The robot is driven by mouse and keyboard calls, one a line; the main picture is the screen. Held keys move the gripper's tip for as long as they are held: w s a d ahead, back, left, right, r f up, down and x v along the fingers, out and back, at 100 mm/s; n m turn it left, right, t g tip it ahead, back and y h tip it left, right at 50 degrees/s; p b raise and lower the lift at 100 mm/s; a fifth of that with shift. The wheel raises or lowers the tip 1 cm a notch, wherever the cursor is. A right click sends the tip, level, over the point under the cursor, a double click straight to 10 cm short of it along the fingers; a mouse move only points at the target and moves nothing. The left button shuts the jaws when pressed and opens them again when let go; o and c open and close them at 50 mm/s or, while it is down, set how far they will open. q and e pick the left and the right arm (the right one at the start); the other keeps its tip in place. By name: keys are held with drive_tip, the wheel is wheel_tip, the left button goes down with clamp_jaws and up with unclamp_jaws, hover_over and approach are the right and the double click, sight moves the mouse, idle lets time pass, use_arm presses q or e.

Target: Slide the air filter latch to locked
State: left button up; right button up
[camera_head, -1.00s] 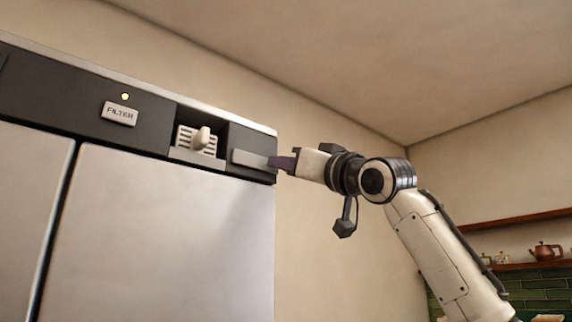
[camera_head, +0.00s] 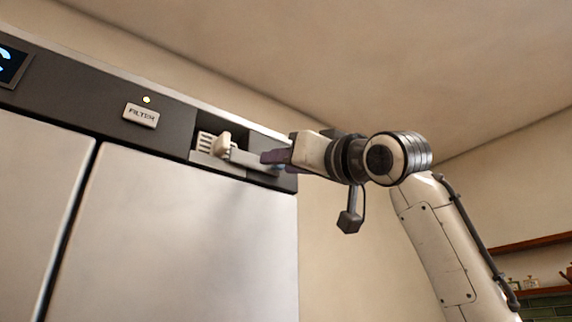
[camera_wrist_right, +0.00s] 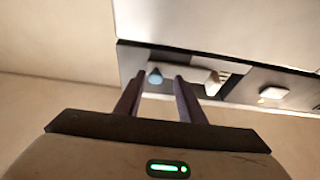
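The air filter latch is a cream knob (camera_head: 222,144) in front of a pale slatted vent (camera_head: 204,143), inside a dark recess in the appliance's top panel. The knob also shows in the right wrist view (camera_wrist_right: 216,80), to the right of the fingers. My left gripper is out of view.
A FILTER label (camera_head: 141,115) and a small lit lamp (camera_head: 146,99) are left of the recess. A dark screen (camera_head: 12,65) is at the far left. A small blue-grey cone (camera_wrist_right: 155,77) shows between the fingers. A wooden shelf (camera_head: 535,242) stands at the lower right.

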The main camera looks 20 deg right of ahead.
drive_tip(key=shift+d, duration=0.15)
